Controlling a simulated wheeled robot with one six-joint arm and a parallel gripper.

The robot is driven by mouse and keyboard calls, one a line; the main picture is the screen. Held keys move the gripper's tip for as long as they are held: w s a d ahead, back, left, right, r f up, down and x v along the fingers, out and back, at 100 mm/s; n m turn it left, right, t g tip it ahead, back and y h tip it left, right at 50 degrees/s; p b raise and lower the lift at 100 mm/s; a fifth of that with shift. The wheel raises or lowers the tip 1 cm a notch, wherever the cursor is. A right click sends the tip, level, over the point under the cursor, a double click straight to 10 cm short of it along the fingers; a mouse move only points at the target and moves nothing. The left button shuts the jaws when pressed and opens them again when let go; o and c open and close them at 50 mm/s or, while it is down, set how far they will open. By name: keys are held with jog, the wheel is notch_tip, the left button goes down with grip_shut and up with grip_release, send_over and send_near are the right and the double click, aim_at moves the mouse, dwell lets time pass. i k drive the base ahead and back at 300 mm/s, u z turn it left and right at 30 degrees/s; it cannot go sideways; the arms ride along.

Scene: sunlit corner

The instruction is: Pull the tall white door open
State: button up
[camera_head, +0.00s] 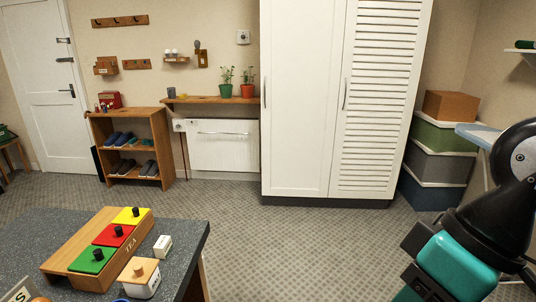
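A tall white wardrobe stands across the room in the head view. Its left door (303,110) is plain and panelled, with a thin upright handle (264,92) near its left edge. Its right door (380,110) is louvred, with a handle (344,93) near its left edge. Both doors look shut. A white room door (52,90) with a dark lever handle (68,91) is at the far left and also looks shut. My gripper (418,268), dark beside a teal part of my arm, is at the lower right, well in front of the wardrobe and apart from it. Its fingers are not clear.
Grey carpet (290,245) lies clear before the wardrobe. A dark speckled counter (185,235) with a wooden tea box (95,250) fills the lower left. A shoe rack (133,147) and a radiator (224,150) line the wall. Stacked boxes (437,165) stand right of the wardrobe.

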aim_at(302, 41)
jog(key=u, duration=0.05)
jog(key=i, duration=3.95)
jog(key=z, duration=0.1)
